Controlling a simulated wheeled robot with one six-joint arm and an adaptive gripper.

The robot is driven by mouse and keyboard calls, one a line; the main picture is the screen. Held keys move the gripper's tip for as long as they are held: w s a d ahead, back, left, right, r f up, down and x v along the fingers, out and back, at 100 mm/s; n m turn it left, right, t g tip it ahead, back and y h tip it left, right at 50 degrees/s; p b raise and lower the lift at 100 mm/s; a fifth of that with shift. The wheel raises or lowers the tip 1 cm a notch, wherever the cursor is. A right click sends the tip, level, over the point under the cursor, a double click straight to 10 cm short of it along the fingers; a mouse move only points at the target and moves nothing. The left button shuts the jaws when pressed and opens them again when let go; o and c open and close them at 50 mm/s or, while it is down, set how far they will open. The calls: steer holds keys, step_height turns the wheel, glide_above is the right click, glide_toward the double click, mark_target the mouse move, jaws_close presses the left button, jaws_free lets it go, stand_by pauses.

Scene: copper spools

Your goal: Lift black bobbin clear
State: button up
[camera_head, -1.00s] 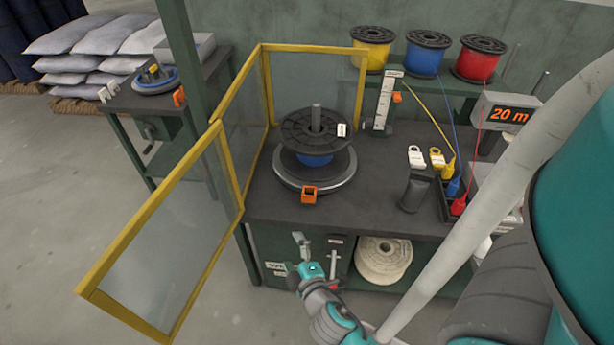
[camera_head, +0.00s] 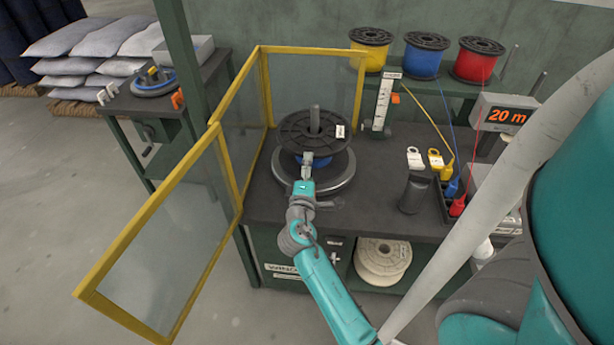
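The black bobbin (camera_head: 290,131), with blue wire under its wide top flange, sits upright on the round grey turntable (camera_head: 335,183). A grey spindle (camera_head: 315,118) sticks up through its centre, and a white tag is on the flange's right side. My gripper (camera_head: 307,162) is at the near edge of the bobbin, in front of the blue wire. Its fingers are small and overlap the flange edge, so I cannot tell whether they are open, shut or touching it. My arm hides part of the turntable's front and the place of the orange block.
Yellow-framed clear panels (camera_head: 160,240) stand open at the left and behind the turntable. A dark cylinder (camera_head: 413,195) stands at the right of the bench. Yellow, blue and red spools (camera_head: 424,53) sit on the back shelf. A white spool (camera_head: 382,262) lies on the lower shelf.

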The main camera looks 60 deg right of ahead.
steer(key=shift+x, duration=3.25)
jaws_close()
steer(key=shift+r, duration=0.25)
